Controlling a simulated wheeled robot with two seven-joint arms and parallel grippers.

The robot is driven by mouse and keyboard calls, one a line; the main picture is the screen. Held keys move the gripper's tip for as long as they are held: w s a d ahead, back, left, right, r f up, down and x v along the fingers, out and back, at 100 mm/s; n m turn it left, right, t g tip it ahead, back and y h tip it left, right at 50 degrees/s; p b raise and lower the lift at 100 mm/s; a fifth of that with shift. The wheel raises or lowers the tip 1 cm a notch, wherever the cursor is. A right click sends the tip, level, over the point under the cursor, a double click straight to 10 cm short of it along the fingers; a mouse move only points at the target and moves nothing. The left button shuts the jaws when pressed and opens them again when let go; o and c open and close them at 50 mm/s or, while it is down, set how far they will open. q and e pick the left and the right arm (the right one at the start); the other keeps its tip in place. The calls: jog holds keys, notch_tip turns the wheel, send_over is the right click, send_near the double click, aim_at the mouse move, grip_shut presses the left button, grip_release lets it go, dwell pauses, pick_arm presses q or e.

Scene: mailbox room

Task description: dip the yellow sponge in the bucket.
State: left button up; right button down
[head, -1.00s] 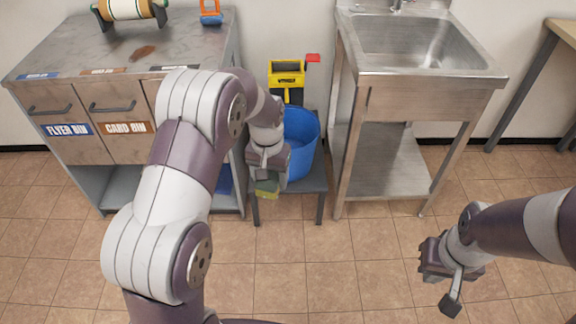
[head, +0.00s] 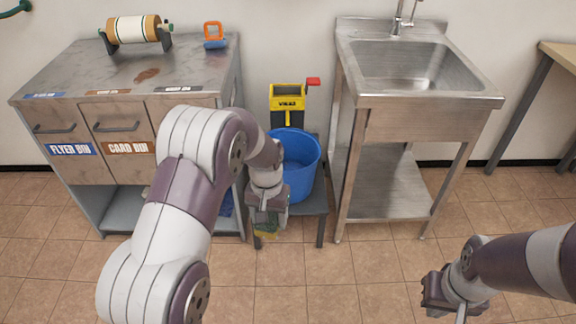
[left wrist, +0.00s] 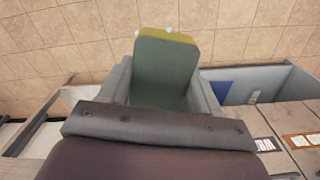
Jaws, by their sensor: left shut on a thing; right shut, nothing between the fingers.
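The blue bucket (head: 303,168) stands on a low grey stand between the cabinet and the sink. My left gripper (head: 267,222) is in front of the bucket's left side, outside its rim, pointing down. It is shut on the sponge (head: 266,234), which shows as a small yellow-green patch under the fingers. In the left wrist view the sponge (left wrist: 165,70) shows a dark green face and a yellow edge between the fingers, with floor tiles beyond. My right gripper (head: 455,303) is shut and empty over the floor at the lower right.
A yellow wringer (head: 288,97) with a red handle stands behind the bucket. The metal cabinet (head: 180,75) is on the left and the steel sink (head: 415,70) on the right. The low stand (head: 312,205) juts out under the bucket. The tiled floor in front is clear.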

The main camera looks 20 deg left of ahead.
pick_arm(q)
notch_tip(320, 180, down, 14)
jog(key=b, duration=0.6)
jog(key=shift+r, duration=0.1)
dwell(2.1)
notch_tip(320, 180, up, 4)
jog(key=p, duration=0.3)
jog(key=shift+p, duration=0.4)
dwell(0.3)
